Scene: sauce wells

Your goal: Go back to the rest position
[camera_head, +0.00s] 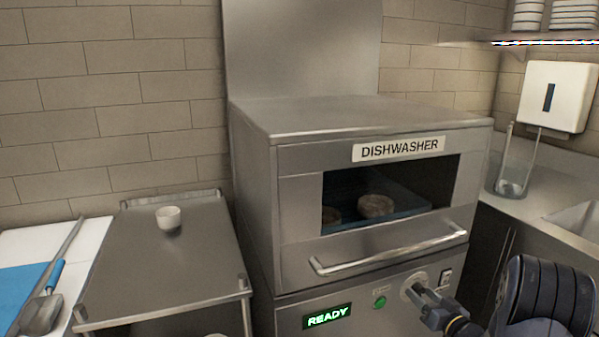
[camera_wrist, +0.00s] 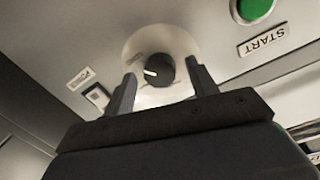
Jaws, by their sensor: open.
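My gripper (camera_wrist: 160,80) is open at the dishwasher's front panel. In the wrist view its two fingers stand to either side of a black dial knob (camera_wrist: 159,70) with a white pointer mark; I cannot tell whether they touch it. In the head view my gripper (camera_head: 418,293) is at the lower right of the dishwasher (camera_head: 300,200), in front of the round pale dial plate (camera_head: 410,281). A green button (camera_head: 380,302) is left of the dial, and it also shows in the wrist view (camera_wrist: 254,9). The display (camera_head: 327,317) reads READY.
The dishwasher's window shows a blue rack (camera_head: 400,205) with round items inside. A handle bar (camera_head: 390,250) juts out above the panel. A steel cart (camera_head: 160,265) with a small white cup (camera_head: 168,217) stands left. A glass container (camera_head: 512,175) stands on the right counter.

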